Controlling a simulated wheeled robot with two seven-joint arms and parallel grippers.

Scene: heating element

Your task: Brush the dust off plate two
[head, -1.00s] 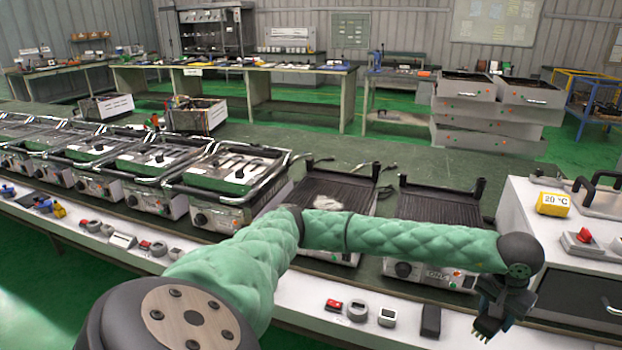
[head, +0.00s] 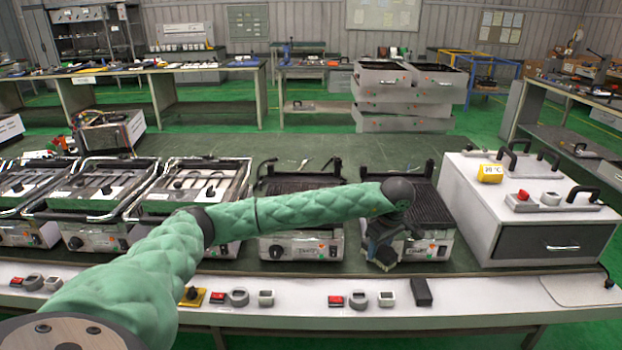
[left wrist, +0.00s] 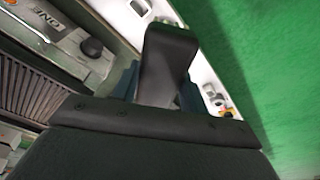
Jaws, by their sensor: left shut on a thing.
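My left gripper (head: 382,236) is shut on a dark brush (head: 384,262), with its pale bristles pointing down. It hangs in front of the right-hand ribbed grill plate (head: 430,205). In the left wrist view the brush (left wrist: 168,55) shows as a dark shape, and the unit beside it is labelled ONE. The left-hand ribbed grill plate (head: 292,187) is partly hidden behind my left forearm; its front label (head: 305,251) is too small to read surely. Whether dust lies on it cannot be seen now. My right gripper is not in view.
Several lidded grills (head: 195,185) stand at the left. Small switches and a black block (head: 421,292) lie on the white front ledge (head: 480,292).

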